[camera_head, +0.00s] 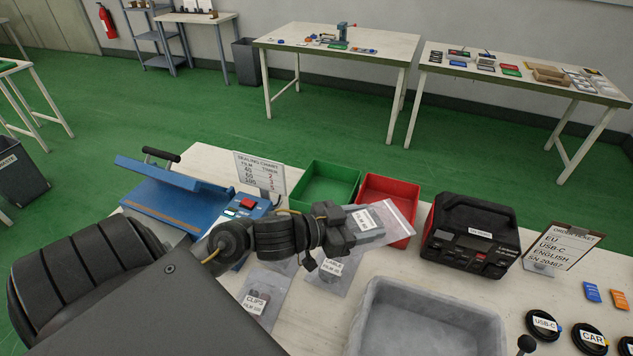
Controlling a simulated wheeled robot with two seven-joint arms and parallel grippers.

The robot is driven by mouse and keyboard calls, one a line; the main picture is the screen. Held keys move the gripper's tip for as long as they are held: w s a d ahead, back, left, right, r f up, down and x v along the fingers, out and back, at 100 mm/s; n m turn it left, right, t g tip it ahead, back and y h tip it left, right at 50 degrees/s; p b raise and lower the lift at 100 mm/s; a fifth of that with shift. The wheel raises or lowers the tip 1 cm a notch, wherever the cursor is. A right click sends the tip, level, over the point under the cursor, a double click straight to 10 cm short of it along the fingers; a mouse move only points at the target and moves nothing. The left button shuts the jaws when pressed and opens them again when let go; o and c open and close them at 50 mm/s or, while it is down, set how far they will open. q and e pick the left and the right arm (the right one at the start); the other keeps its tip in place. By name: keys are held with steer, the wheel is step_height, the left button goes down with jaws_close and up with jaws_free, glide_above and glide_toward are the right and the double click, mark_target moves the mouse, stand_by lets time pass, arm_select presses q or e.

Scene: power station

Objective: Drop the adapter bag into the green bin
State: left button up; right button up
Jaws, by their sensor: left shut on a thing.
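My left gripper (352,222) is shut on a clear bag with a white label (369,219), whose print is too small to read surely; it appears to be the adapter bag. The bag hangs out to the right of the jaws and covers part of the red bin's front in the picture. The green bin (310,199) stands open on the workbench behind and left of the gripper. Its visible inside looks empty. My right gripper is not in view.
A red bin (403,241) adjoins the green one. A black case (470,238), a sign stand (558,246) and coiled cables (543,324) stand right. A grey tray (370,312) is in front. Bags labelled cable (331,267) and clips (256,302) lie below my arm, near a blue sealer (175,195).

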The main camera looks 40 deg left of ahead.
arm_select(q)
steer(key=shift+n+t+y, duration=0.3)
steer(key=shift+n+y, duration=0.3)
steer(key=shift+y, duration=0.1)
steer(key=w+a+r+p, duration=0.2)
steer(key=w+a+r, duration=0.1)
steer(key=shift+w+a, duration=0.1)
steer(key=shift+w, duration=0.2)
steer(key=w+a+r+n+t+y+p, duration=0.1)
steer(key=w+a+n+y+p, duration=0.7)
steer(key=a, duration=0.6)
arm_select(e)
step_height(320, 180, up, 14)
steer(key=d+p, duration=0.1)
steer(key=p, duration=0.2)
arm_select(q)
steer(key=w+a+f+y+b, duration=0.2)
steer(key=a+f+b, duration=0.4)
steer(key=f, duration=0.3)
steer(key=shift+w+f+g+y, duration=0.2)
steer(key=shift+f+g+y, duration=0.1)
steer(key=shift+y, duration=0.3)
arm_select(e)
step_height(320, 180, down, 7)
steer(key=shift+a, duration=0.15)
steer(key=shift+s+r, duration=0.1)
arm_select(q)
steer(key=o, duration=1.2)
